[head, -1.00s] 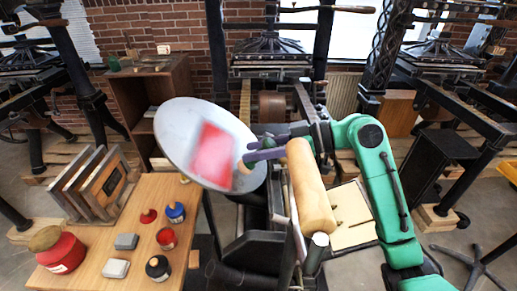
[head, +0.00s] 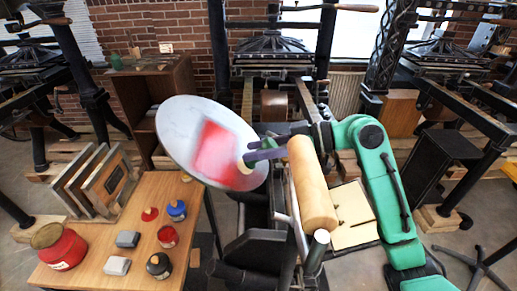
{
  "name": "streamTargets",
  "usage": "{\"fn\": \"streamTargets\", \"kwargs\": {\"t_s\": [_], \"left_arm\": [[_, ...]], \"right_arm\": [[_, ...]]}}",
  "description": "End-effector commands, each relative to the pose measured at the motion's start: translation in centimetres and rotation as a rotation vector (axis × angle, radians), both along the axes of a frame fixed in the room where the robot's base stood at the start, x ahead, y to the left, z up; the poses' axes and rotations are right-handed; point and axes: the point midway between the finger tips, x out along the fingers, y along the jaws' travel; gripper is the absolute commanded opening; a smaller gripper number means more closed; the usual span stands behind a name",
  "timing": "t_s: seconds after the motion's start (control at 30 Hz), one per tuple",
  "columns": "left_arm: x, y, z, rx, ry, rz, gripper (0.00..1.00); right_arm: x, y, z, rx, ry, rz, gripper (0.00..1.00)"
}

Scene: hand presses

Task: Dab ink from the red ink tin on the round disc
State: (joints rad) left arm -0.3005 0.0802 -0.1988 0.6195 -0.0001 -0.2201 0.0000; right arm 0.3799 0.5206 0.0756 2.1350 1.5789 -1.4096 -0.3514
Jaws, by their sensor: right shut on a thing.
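The round disc (head: 178,125) is a pale grey tilted plate in the middle of the head view, with a blurred red ink patch (head: 215,150) on it. My left gripper is not in view.
The wooden table (head: 105,235) also holds a blue tin (head: 176,210), a black tin (head: 158,266) and two grey blocks. Upright framed plates (head: 105,185) stand behind it. A tan roller (head: 312,185) lies close under my right arm.

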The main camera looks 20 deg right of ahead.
Motion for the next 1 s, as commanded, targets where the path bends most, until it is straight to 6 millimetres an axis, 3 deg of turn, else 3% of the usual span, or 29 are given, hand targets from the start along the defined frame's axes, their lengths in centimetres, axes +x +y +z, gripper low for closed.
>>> {"fn": "streamTargets", "kwargs": {"t_s": [0.5, 1.0], "left_arm": [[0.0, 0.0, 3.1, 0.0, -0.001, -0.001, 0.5], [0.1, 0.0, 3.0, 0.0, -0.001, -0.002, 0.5]], "right_arm": [[-0.8, -3.3, 4.8, -0.002, 0.001, -0.001, 0.0], [-0.9, -3.4, 4.8, -0.001, 0.0, 0.0, 0.0]]}}
